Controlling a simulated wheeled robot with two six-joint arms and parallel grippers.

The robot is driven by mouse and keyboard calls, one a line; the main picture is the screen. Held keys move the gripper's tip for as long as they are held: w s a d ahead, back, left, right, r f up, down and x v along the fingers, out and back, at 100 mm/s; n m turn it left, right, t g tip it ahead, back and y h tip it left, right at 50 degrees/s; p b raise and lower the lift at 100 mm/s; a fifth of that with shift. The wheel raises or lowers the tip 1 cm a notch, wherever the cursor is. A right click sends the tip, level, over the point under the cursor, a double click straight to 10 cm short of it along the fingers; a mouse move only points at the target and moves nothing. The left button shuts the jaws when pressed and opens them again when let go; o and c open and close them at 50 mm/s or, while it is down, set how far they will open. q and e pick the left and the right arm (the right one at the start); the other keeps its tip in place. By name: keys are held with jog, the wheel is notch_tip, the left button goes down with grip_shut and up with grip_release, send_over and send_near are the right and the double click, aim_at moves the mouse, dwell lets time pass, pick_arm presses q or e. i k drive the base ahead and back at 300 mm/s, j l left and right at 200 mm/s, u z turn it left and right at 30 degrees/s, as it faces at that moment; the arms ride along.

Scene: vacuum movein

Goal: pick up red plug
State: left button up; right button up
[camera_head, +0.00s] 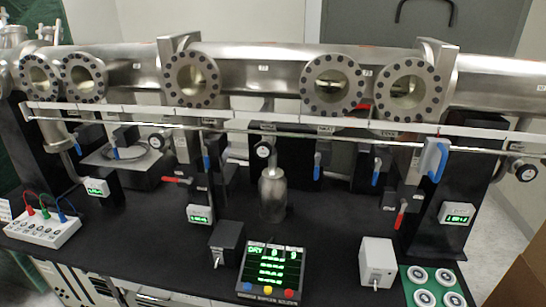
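A red plug (29,210) stands upright in the top of a white socket box (45,233) at the left end of the black bench. A thin red cable curves from the plug. A green plug (45,213) and a blue plug (62,217) stand to its right on the same box, each with its own cable. Several round sockets show along the front of the box. Neither of my grippers is in view, and nothing touches the red plug.
A long steel vacuum pipe (262,69) with round flanges spans the back of the black bench (120,245). A metal bottle (273,194), a lit display panel (270,270) and a green tray (408,272) stand further right. Bench surface right of the socket box is clear.

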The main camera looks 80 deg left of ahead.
aim_at(31, 213)
jog(key=k+u, duration=0.1)
jog(key=u, duration=4.4)
